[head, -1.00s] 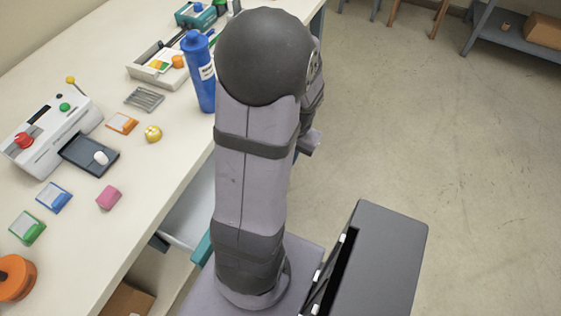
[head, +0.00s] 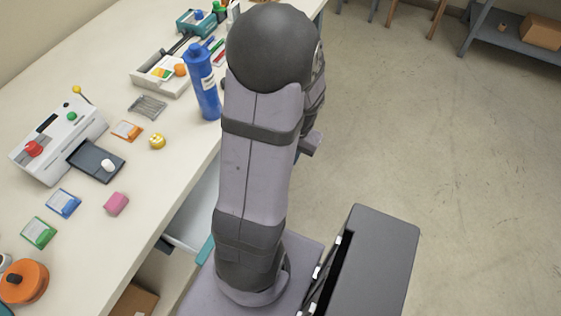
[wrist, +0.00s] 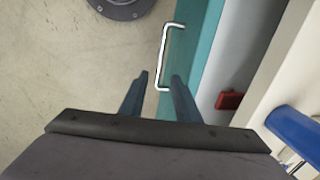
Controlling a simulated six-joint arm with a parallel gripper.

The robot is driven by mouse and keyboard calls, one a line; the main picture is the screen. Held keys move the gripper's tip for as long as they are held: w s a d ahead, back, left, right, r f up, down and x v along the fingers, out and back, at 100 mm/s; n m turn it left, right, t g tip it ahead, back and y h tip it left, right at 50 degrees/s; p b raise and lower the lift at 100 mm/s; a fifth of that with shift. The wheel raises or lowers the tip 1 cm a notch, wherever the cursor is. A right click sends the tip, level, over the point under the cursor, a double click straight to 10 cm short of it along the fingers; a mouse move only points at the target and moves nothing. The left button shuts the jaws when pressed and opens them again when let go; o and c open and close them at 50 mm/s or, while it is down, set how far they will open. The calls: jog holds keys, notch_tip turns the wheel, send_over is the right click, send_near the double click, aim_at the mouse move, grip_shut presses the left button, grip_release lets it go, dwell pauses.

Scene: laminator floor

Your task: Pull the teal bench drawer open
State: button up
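The teal bench drawer (head: 205,250) stands partly open below the bench edge, its pale inside (head: 197,205) showing; my arm hides much of it in the head view. In the wrist view its teal front (wrist: 205,45) runs top to bottom, with a silver bar handle (wrist: 164,60). My gripper (wrist: 160,76) is open. Its fingers lie on either side of the lower part of the handle in the picture, with gaps visible; I cannot tell how deep the handle sits between them. The gripper is hidden in the head view.
A red block (wrist: 229,100) lies inside the drawer. A blue bottle (head: 203,85) stands near the bench edge. The bench (head: 165,195) also carries a white laminator-like machine (head: 58,140) and several small items. A dark box-shaped unit (head: 385,250) is at right; open floor lies beyond.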

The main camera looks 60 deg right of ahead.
jog(key=shift+w+f+b, duration=0.15)
jog(key=shift+w+f, duration=0.05)
jog(key=shift+f, duration=1)
jog(key=shift+w+f+b, duration=0.2)
jog(key=shift+w+f, duration=0.05)
jog(key=shift+f, duration=1)
jog(key=shift+w+f+b, duration=0.15)
jog(key=shift+w+f, duration=0.05)
jog(key=shift+f, duration=1)
jog(key=shift+c, duration=0.2)
grip_shut()
